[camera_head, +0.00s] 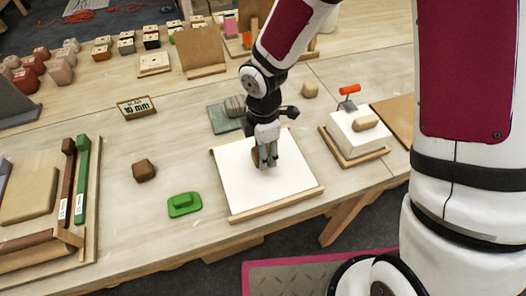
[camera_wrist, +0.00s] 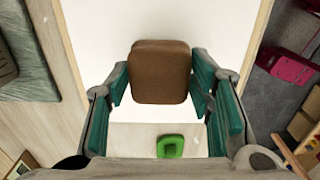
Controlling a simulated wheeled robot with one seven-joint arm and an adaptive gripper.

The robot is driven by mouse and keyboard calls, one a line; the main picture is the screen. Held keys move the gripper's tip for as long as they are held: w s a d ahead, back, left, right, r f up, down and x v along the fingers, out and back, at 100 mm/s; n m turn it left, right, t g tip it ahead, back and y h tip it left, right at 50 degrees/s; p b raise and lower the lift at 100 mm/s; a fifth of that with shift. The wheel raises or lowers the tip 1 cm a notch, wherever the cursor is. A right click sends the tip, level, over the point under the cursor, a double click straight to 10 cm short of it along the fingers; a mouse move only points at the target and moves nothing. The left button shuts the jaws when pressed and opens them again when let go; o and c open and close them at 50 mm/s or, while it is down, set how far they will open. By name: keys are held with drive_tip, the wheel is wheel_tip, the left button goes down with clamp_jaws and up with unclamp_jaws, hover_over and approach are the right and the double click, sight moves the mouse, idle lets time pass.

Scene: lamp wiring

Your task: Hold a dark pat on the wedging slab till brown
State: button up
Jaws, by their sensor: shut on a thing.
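The wedging slab (camera_head: 285,190) is a white board with wooden strips along its edges, on the near part of the table. My gripper (camera_head: 265,158) points down over the middle of it. The gripper is shut on a brown pat (camera_wrist: 160,75), a rounded block between the teal finger pads in the wrist view. In the head view only a bit of this pat (camera_head: 255,157) shows beside the fingers. It is at or just above the slab; I cannot tell whether it touches. Another dark brown pat (camera_head: 144,170) lies on the table left of the slab.
A green block-handled piece (camera_head: 185,204) lies left of the slab. A wooden tray with rods (camera_head: 83,190) stands at far left, a small 10 mm sign (camera_head: 136,107) behind. A white block on a board (camera_head: 355,138) stands close at right. Bare table separates the left-hand items.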

drive_tip(key=shift+f, duration=0.15)
drive_tip(key=shift+f+b, duration=0.8)
drive_tip(key=shift+f, duration=0.6)
drive_tip(key=shift+r, duration=0.1)
drive_tip(key=shift+r, duration=0.1)
idle(4.2)
wheel_tip(320, 180, up, 6)
drive_tip(key=p, duration=0.4)
drive_tip(key=shift+s+r, duration=0.1)
drive_tip(key=shift+r, duration=0.35)
